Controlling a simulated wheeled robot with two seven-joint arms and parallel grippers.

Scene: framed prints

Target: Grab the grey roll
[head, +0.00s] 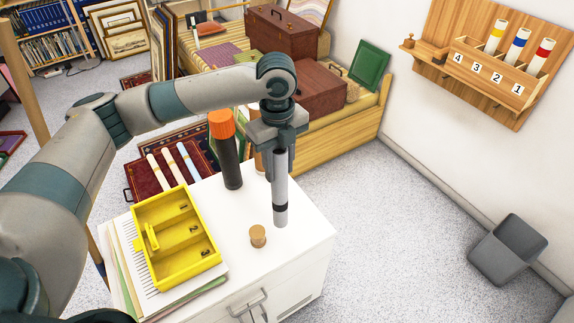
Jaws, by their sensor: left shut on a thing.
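The grey roll (280,185) is a slim upright tube with a dark band near its lower end. My left gripper (280,145) points down and is shut on the roll's upper part. The roll hangs below it, over the right part of the white cabinet top (300,245). I cannot tell whether its lower end touches the top. My right gripper is not in view.
A black tube with an orange cap (226,150) stands just left of my gripper. A cork-like stub (258,236) and a yellow tray (180,235) are nearby. A numbered wall rack (500,72) holds yellow-, blue- and red-banded rolls. A grey bin (508,250) stands right.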

